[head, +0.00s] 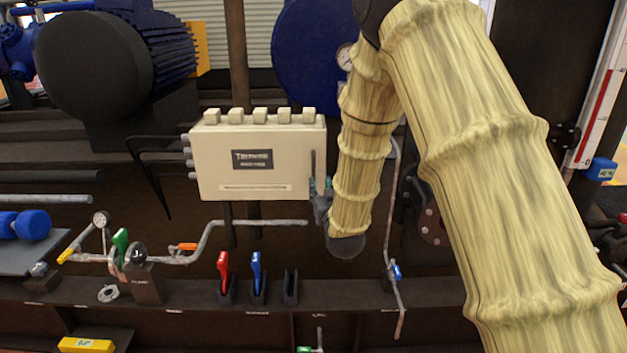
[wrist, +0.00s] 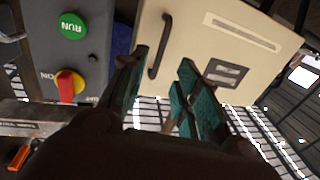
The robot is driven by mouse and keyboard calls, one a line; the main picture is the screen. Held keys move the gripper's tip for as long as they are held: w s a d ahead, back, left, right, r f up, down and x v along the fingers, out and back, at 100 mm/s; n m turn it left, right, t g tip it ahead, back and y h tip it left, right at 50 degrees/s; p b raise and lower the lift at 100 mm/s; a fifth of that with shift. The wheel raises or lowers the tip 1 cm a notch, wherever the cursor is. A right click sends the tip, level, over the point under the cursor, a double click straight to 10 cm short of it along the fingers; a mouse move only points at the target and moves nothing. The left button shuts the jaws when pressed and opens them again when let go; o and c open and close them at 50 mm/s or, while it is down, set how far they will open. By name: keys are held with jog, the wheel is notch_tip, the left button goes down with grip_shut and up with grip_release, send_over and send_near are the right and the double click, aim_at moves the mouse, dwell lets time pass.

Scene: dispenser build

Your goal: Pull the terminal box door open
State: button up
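The terminal box (head: 225,175) is a cream box with a dark label, and its door looks shut in the head view. A dark vertical handle (head: 313,164) is at the door's right edge. In the wrist view the box door (wrist: 205,50) appears turned over, with the handle (wrist: 155,60) near its left edge. My gripper (wrist: 164,62) has teal fingers spread apart, with the handle showing between their tips. Whether the fingers reach around the handle or stop short of it is unclear. In the head view my gripper (head: 322,191) is at the door's lower right, partly hidden by my wrist.
A grey panel with a green RUN button (wrist: 72,25) and a red-yellow switch (wrist: 69,85) is beside the box in the wrist view. Below the box are a pipe (head: 250,222), a red lever (head: 223,270) and a blue lever (head: 256,270). A thin pipe (head: 392,200) runs right of my wrist.

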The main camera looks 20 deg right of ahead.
aim_at(314, 173)
jog(key=w, duration=0.3)
jog(key=w+b, duration=0.1)
jog(key=w, duration=0.6)
jog(key=shift+w+d+f+b, duration=0.1)
jog(key=shift+w+d+b, duration=0.05)
jog(key=shift+d+b, duration=0.2)
jog(key=shift+c, duration=0.5)
grip_shut()
